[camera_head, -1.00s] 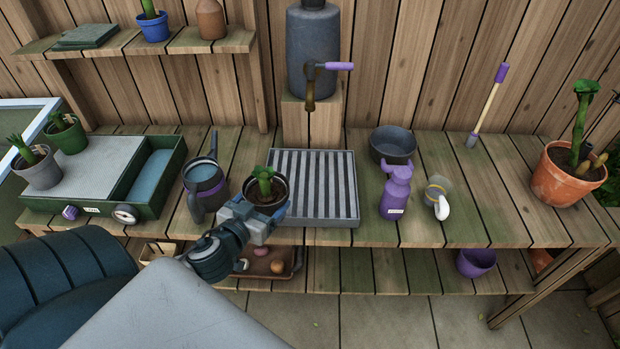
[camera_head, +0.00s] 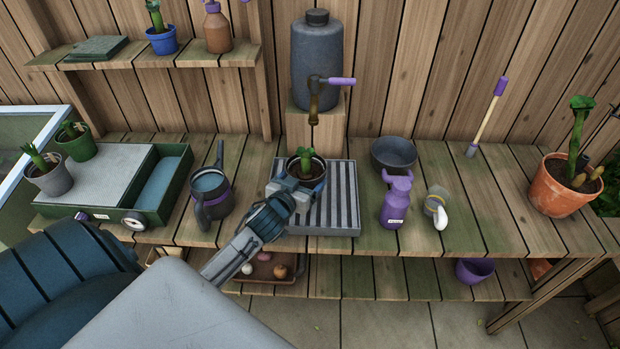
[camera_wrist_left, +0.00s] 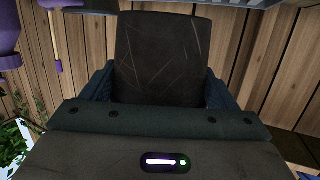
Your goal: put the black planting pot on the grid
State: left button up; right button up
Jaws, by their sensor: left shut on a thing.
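The black planting pot (camera_head: 318,183) with soil and a small green plant shows in the head view, over the left half of the grid (camera_head: 342,205). The grid is a grey tray with dark stripes on the bench. My left gripper (camera_head: 297,185) is shut on the pot from the near left side and hides part of it. In the left wrist view the dark pot wall (camera_wrist_left: 165,60) stands between the fingers. I cannot tell whether the pot's base touches the grid. My right gripper is not in view.
A dark watering can (camera_head: 210,195) stands left of the grid. A water tank (camera_head: 317,65) with a tap is behind. The grid's right half is clear.

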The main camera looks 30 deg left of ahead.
pick_arm(q)
jog(key=shift+w+d, duration=0.2)
jog(key=shift+w, duration=1)
jog(key=shift+w+f+p, duration=0.15)
jog(key=shift+p, duration=0.15)
notch_tip(320, 180, down, 3)
jog(key=shift+r+p, duration=0.1)
jog(key=shift+p, duration=0.3)
jog(key=shift+f, duration=0.25)
jog(key=shift+f, duration=0.1)
jog(key=o, duration=1.2)
